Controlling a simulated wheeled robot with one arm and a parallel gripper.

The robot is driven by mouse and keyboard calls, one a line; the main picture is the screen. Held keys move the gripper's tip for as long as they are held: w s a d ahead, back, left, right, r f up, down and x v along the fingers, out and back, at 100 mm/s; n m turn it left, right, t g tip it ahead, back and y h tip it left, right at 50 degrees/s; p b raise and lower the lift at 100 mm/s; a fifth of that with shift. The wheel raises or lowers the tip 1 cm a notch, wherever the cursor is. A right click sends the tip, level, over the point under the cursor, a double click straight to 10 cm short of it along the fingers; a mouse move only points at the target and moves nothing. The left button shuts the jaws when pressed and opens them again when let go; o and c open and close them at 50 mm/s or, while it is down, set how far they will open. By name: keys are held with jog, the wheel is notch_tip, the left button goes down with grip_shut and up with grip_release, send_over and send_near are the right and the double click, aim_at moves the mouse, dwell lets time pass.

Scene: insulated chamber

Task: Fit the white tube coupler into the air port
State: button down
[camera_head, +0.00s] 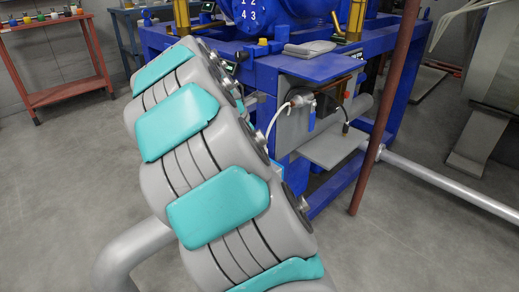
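A thin white tube (273,121) curves up from behind my arm to a metal fitting (300,98) on a grey panel under the blue machine's top. I cannot tell whether a white coupler sits at the tube's end, or which opening is the air port. My grey arm with teal pads fills the left middle of the view and bends near the machine's left side. My gripper is not visible; the arm's far end is hidden behind its own links.
The blue machine (268,76) carries a grey folded item (309,48) on top. A small grey shelf (335,146) juts out below the fitting. A red-brown upright pole (382,112) stands in front at the right. A floor pipe (450,185) runs right. A red-brown bench (66,91) stands left.

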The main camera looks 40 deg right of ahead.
dwell(0.4)
jog(key=c, duration=0.6)
grip_release()
jog(key=shift+c, duration=0.2)
jog(key=s+v, duration=0.1)
jog(key=v, duration=0.6)
jog(key=shift+w+a+r+b, duration=0.15)
jog(key=shift+w+r+b, duration=0.2)
jog(key=shift+w, duration=0.2)
jog(key=shift+a, duration=0.1)
